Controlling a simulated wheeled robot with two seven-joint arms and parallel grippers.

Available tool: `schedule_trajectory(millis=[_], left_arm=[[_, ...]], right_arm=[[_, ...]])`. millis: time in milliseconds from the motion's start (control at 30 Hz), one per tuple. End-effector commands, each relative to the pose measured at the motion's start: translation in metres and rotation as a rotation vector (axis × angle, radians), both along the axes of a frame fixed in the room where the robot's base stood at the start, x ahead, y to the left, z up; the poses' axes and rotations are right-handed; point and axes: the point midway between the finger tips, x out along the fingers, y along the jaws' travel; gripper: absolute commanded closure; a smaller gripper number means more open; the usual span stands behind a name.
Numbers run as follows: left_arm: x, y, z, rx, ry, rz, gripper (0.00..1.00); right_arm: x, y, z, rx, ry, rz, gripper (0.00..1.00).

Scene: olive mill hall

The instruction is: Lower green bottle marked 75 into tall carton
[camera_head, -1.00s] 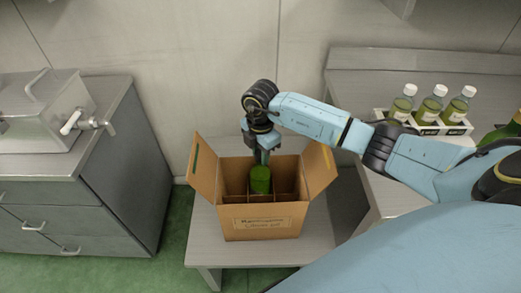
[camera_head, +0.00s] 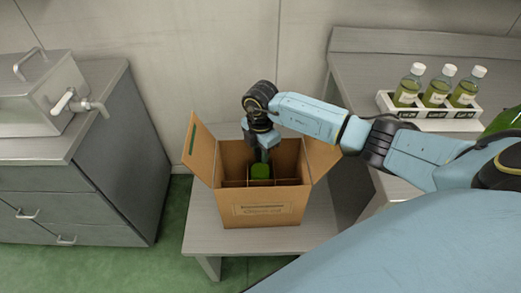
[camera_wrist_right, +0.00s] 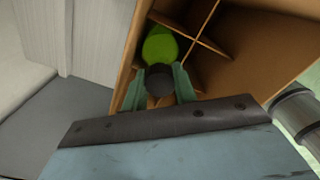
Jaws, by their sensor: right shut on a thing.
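The tall carton (camera_head: 268,211) stands open on a low grey table, its side flaps spread and dividers inside. The green bottle (camera_head: 260,171) is inside the carton, its upper part showing above the dividers in the head view. My right gripper (camera_head: 262,154) reaches down into the carton from above and is shut on the bottle's neck. In the right wrist view, the fingers (camera_wrist_right: 160,85) close on either side of the dark cap (camera_wrist_right: 159,78), with the green body (camera_wrist_right: 160,44) beyond it in a compartment. The number on the bottle is hidden. My left gripper is out of view.
A white rack (camera_head: 433,122) with three small capped bottles of green liquid stands on the right bench (camera_head: 365,90). Part of a larger green bottle (camera_head: 503,120) shows at the right edge. A steel tank with a tap (camera_head: 42,88) sits on the left cabinet.

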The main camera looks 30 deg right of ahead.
Motion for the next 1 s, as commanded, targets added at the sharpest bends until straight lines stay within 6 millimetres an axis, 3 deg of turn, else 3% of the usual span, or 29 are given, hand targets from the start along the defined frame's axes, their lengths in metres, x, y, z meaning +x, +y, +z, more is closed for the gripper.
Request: schedule_trajectory(millis=[100, 133, 300, 667, 1000], left_arm=[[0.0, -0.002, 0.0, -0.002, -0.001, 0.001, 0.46], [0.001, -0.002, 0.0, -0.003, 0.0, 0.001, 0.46], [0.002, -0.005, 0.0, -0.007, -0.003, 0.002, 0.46], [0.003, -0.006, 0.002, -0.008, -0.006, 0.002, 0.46], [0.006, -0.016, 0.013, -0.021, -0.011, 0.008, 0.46]], right_arm=[[0.001, 0.0, 0.002, 0.001, -0.004, 0.0, 1.0], [0.001, 0.0, 0.002, 0.001, -0.004, 0.0, 0.7], [0.001, 0.0, 0.001, 0.0, -0.003, 0.0, 0.47], [0.0, 0.0, 0.007, -0.001, -0.001, 0.0, 0.47], [0.001, -0.001, 0.077, 0.0, -0.006, 0.0, 0.47]])
